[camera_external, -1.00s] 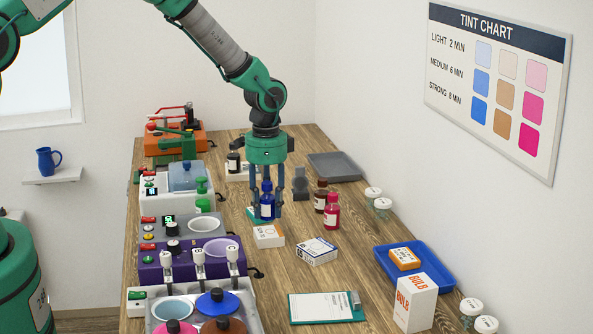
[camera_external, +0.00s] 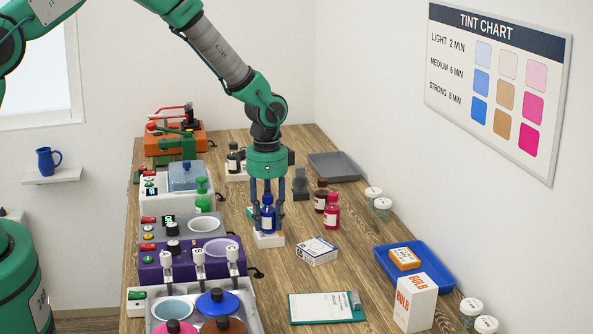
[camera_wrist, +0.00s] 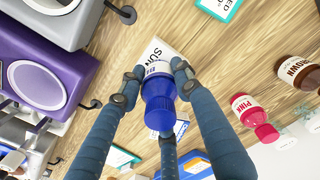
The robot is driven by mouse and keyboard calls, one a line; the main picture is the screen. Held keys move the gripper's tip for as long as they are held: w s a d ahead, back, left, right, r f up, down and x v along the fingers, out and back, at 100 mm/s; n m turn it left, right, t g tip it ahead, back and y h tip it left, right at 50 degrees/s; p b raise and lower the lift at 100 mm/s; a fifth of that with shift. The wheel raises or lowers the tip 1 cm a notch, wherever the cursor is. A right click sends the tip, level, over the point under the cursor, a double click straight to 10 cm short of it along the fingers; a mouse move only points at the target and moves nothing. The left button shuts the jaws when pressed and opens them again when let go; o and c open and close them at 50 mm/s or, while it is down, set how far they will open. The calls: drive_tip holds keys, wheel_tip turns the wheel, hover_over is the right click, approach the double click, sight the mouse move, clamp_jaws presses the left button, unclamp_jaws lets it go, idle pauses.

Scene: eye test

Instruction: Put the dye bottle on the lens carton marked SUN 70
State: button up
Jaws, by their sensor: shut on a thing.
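My gripper (camera_external: 267,208) is shut on a blue dye bottle (camera_external: 268,217), which is upright with a white label. The bottle is directly over a small white carton (camera_external: 268,241); I cannot tell whether its base touches the carton's top. In the wrist view my gripper (camera_wrist: 155,88) has its fingers around the bottle (camera_wrist: 160,98). The carton (camera_wrist: 153,52) shows the letters SUN beside the bottle; the rest of its marking is hidden. A second white carton with dark blue sides (camera_external: 317,251) lies to the right on the bench.
A pink bottle (camera_external: 332,212) and a brown bottle (camera_external: 320,196) stand right of my gripper. A purple machine (camera_external: 190,262) is at left. A clipboard (camera_external: 318,307), a blue tray (camera_external: 437,280) and a BULB box (camera_external: 415,303) are nearer the camera. Bare wood lies around the second carton.

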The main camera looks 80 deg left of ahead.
drive_tip(key=o, duration=1.2)
drive_tip(key=shift+f, duration=0.1)
drive_tip(key=shift+o, duration=0.2)
wheel_tip(320, 180, up, 12)
drive_tip(key=shift+r+p, duration=0.15)
drive_tip(key=shift+p, duration=0.15)
idle(0.3)
